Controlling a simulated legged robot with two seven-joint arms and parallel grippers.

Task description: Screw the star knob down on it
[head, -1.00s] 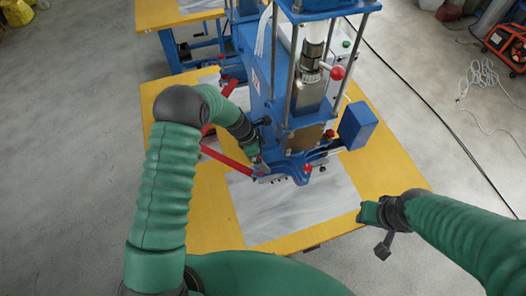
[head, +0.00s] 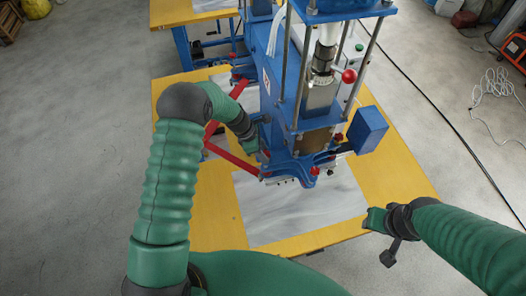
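The blue welding press (head: 262,85) stands on the yellow table. Small red knobs sit low on its front, one at the front corner (head: 314,171) and one near the right side (head: 339,138). I cannot tell which part is the star knob. My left gripper (head: 257,152) reaches in at the press's left side, close to the red bars, and its fingertips are partly hidden against the machine. Whether it holds anything is not visible. My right gripper (head: 376,220) is at the table's front right edge, apart from the press, its finger opening too small to make out.
A red ball lever (head: 349,76) and a blue box (head: 367,129) stick out on the press's right. A pale sheet (head: 290,215) covers the table's front, with bare yellow surface (head: 408,180) at the right. A black cable (head: 450,125) crosses the floor.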

